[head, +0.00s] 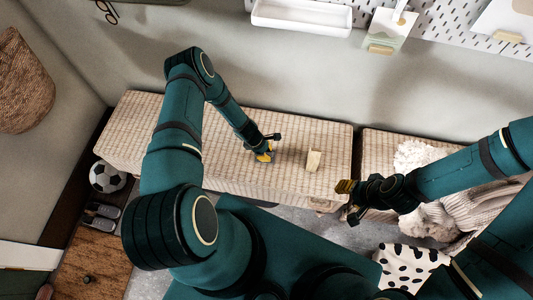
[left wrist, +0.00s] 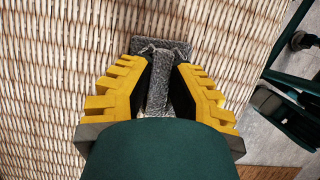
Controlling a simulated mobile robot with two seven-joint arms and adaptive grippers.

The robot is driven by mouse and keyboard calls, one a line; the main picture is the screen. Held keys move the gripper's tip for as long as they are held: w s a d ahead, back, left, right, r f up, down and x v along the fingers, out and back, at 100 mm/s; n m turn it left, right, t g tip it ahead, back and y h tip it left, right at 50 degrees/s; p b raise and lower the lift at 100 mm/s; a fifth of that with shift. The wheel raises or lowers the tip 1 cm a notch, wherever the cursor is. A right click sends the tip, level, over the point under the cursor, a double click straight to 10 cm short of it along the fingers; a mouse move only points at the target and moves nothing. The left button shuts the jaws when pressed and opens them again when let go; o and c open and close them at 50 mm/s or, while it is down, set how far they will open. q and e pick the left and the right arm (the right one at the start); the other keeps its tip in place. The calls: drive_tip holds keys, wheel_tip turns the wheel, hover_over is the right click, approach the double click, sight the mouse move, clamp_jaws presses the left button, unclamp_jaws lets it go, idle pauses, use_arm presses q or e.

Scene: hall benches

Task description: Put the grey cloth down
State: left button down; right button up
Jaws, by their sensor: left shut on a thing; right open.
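The grey cloth (left wrist: 160,45) shows in the left wrist view between and just past the yellow fingers of my left gripper (left wrist: 160,66). The gripper is shut on it. The cloth is over the woven bench top (head: 150,135); I cannot tell whether it touches the weave. In the head view my left gripper (head: 265,154) is low over the middle of this bench, and the cloth is mostly hidden there. My right gripper (head: 347,189) is open and empty near the bench's right end.
A small beige upright item (head: 313,160) stands on the bench right of my left gripper. A second woven bench holds white fluffy and knitted things (head: 415,155). A football (head: 107,177) and shoes (head: 102,216) lie at the left. The bench's left part is clear.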

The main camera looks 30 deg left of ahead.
use_arm(q)
drive_tip(key=c, duration=1)
unclamp_jaws()
drive_tip(key=shift+f, duration=0.25)
drive_tip(key=s+p+v, duration=0.1)
drive_tip(key=p+v, duration=0.2)
drive_tip(key=v, duration=1.1)
drive_tip(key=s+d+r+m, duration=0.3)
drive_tip(key=d+r+m, duration=0.2)
drive_tip(key=m, duration=0.1)
drive_tip(key=s+d+r+m, duration=0.3)
drive_tip(key=d+r+m, duration=0.2)
drive_tip(key=d+m, duration=0.1)
drive_tip(key=s+d+r+m, duration=0.4)
drive_tip(key=d+r+m, duration=0.1)
drive_tip(key=m, duration=0.3)
drive_tip(key=shift+d+r, duration=0.35)
drive_tip(key=shift+d, duration=0.35)
